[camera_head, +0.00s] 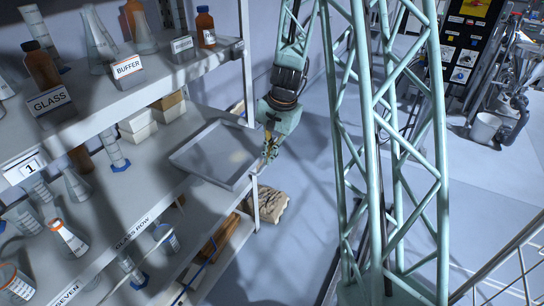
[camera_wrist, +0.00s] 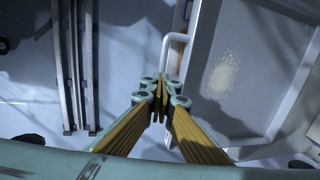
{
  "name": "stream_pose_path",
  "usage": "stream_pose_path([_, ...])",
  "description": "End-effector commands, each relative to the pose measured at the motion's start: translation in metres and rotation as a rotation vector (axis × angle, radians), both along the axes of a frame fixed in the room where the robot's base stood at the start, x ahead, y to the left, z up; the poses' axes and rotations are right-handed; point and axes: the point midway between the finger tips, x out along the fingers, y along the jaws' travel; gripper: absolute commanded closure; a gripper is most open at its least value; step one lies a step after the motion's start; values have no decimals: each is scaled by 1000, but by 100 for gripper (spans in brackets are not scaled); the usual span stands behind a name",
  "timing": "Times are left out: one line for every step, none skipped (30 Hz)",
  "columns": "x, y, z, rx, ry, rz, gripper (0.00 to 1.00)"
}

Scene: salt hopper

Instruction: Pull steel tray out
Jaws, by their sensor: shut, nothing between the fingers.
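The steel tray (camera_head: 206,152) is a shallow grey rectangle lying on the middle shelf, its right side near the shelf's outer edge. In the wrist view the tray (camera_wrist: 236,42) fills the right side, with a pale granular patch on its floor. A light bar handle (camera_wrist: 172,42) stands off its left wall. My gripper (camera_head: 268,154) is at the tray's right end, by the shelf post. In the wrist view my gripper (camera_wrist: 160,84) is shut and empty, its tips just below the handle. I cannot tell whether they touch it.
Pale boxes (camera_head: 138,124) stand behind the tray. The upper shelf (camera_head: 150,72) with bottles and flasks overhangs the left. A shelf post (camera_head: 254,205) stands close to my gripper. A sack (camera_head: 270,205) lies below on the floor. Open floor (camera_head: 300,215) lies right of the shelves.

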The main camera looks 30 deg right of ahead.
Motion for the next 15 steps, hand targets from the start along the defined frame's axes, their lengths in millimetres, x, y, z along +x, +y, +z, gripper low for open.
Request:
stream_pose_path([-6,4,-8,6,13,3,100])
stream_pose_path([-6,4,-8,6,13,4,100])
stream_pose_path([-6,4,-8,6,13,5,100])
stream_pose_path([-7,4,-8,6,13,5,100])
stream_pose_path([-7,4,-8,6,13,5,100])
stream_pose_path([-7,4,-8,6,13,5,100])
stream_pose_path([-7,4,-8,6,13,5,100])
stream_pose_path([-7,4,-8,6,14,5,100])
stream_pose_path([-7,4,-8,6,14,5,100])
stream_pose_path([-7,4,-8,6,14,5,100])
stream_pose_path([-7,4,-8,6,14,5,100])
stream_pose_path([-7,4,-8,6,14,5,99])
stream_pose_path([-7,4,-8,6,14,5,96])
stream_pose_path([-7,4,-8,6,14,5,93])
stream_pose_path([-7,4,-8,6,14,5,90])
